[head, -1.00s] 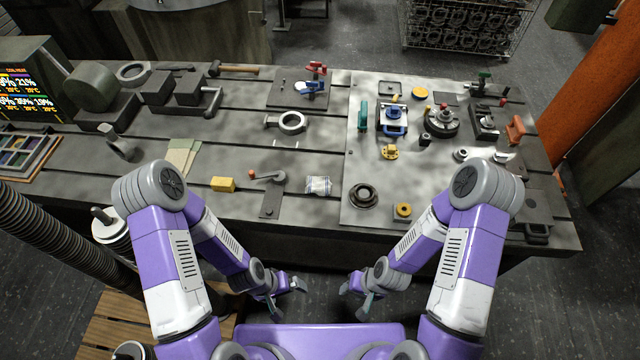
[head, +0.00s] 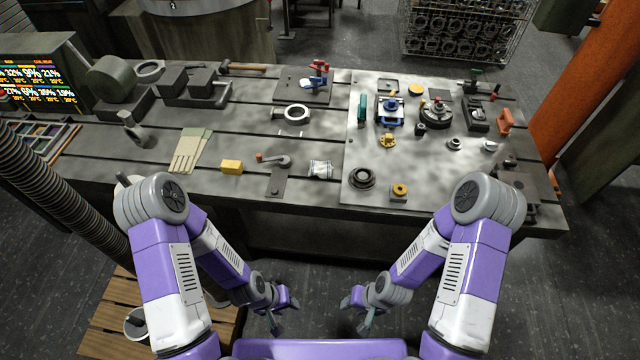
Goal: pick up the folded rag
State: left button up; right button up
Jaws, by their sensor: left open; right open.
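The folded rag (head: 321,169) is a small whitish bundle with blue markings, lying flat near the front edge of the workbench (head: 230,200). It sits between a lever on a dark plate and a dark round ring. My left gripper (head: 284,312) is open and empty, low in front of the bench and below the rag in the picture. My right gripper (head: 357,313) is also open and empty at a similar height, a little to the right. Both grippers are well apart from the rag, and nothing covers it.
A yellow block (head: 231,167) and the lever plate (head: 278,178) lie left of the rag. Gloves (head: 190,150) lie further left. The bench's front edge stands between my grippers and the rag.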

aim_at(323, 169)
jog(key=u, duration=0.9)
jog(key=i, duration=0.5)
jog(key=z, duration=1.05)
